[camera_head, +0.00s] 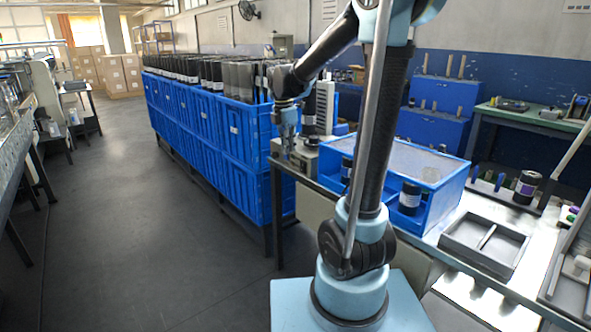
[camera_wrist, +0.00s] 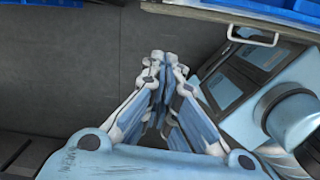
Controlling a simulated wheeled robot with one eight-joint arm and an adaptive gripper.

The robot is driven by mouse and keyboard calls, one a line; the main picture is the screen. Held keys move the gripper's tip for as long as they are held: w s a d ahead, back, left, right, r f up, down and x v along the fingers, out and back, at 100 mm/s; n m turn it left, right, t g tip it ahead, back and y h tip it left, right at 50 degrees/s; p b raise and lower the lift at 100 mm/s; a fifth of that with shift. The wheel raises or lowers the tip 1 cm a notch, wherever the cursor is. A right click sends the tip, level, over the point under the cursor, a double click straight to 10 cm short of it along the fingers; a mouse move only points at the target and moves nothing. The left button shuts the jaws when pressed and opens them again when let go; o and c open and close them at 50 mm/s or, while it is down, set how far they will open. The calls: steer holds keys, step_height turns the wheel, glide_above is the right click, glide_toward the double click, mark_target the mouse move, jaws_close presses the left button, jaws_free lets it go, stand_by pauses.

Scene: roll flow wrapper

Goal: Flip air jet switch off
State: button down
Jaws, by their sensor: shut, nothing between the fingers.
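My gripper (camera_head: 288,150) hangs down at the left end of the worktable, close to a small grey machine (camera_head: 308,160). In the wrist view my gripper (camera_wrist: 165,62) has its fingertips together with nothing between them, over the dark floor. I cannot make out an air jet switch in either view. Part of the grey machine is hidden behind my gripper in the head view.
Stacked blue crates (camera_head: 236,140) holding dark rolls stand close on the left. A blue box (camera_head: 455,180) and a grey tray (camera_head: 484,243) are on the worktable. A metal handle (camera_wrist: 254,36) shows in the wrist view. The aisle floor (camera_head: 150,200) is clear.

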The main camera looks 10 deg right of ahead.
mark_target(303, 168)
steer(key=shift+w+a+f+n, duration=0.15)
steer(key=shift+w+a+n, duration=0.45)
steer(key=shift+w, duration=0.2)
steer(key=shift+w+d+f, duration=0.5)
steer(key=shift+d+f, duration=0.25)
steer(key=shift+f, duration=1)
steer(key=shift+w+d+f, duration=0.45)
steer(key=shift+d+f, duration=0.25)
steer(key=shift+f, duration=1)
steer(key=shift+w+d+f, duration=0.5)
steer(key=shift+d+f, duration=0.25)
steer(key=shift+f, duration=1)
